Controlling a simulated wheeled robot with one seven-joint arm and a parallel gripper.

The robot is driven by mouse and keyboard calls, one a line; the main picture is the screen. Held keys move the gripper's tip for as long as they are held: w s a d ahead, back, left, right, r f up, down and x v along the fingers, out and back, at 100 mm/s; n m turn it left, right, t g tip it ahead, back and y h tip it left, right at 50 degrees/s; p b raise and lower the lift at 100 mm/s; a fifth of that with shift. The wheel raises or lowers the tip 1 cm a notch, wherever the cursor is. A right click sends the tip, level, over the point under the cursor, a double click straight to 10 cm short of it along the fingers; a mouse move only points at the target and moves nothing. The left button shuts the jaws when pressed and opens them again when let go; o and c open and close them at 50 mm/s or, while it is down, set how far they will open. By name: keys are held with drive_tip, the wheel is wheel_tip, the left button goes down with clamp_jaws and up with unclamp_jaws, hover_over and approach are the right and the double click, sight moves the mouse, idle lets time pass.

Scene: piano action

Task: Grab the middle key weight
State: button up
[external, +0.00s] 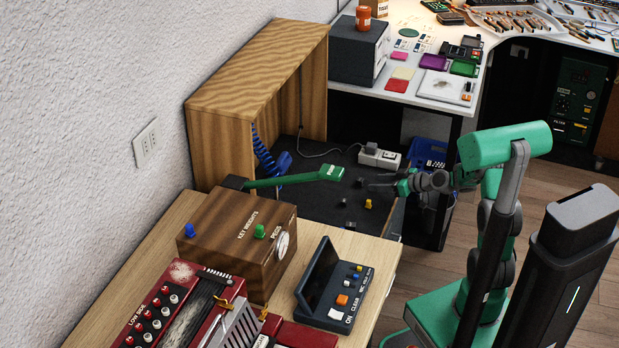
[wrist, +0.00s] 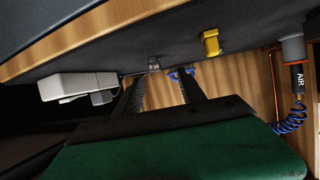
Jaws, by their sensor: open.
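Several small key weights stand on the dark mat in the external view: a dark one (external: 359,183), another dark one (external: 343,203), a yellow one (external: 368,204) and a dark one nearer the front (external: 350,225). I cannot tell for sure which is the middle one. My gripper (external: 372,187) is low over the mat, close to the weights. In the wrist view my gripper (wrist: 162,76) is open. A grey weight (wrist: 154,63) shows between the fingertips, and a blue piece (wrist: 182,73) is partly hidden by the right finger. The yellow weight (wrist: 210,43) is right of both fingers.
A white power strip (external: 379,158) lies behind my gripper. A blue-coiled air hose (external: 270,160) hangs by the wooden frame (external: 215,105).

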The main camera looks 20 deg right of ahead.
sight(363, 181)
drive_tip(key=shift+w+f, duration=0.35)
drive_tip(key=b+x, duration=0.1)
drive_tip(key=x, duration=0.2)
drive_tip(key=b+x, duration=0.1)
drive_tip(key=x, duration=0.2)
drive_tip(key=shift+w+f+b, duration=0.15)
drive_tip(key=shift+w+b, duration=0.15)
drive_tip(key=shift+w, duration=0.4)
drive_tip(key=shift+c, duration=0.5)
clamp_jaws()
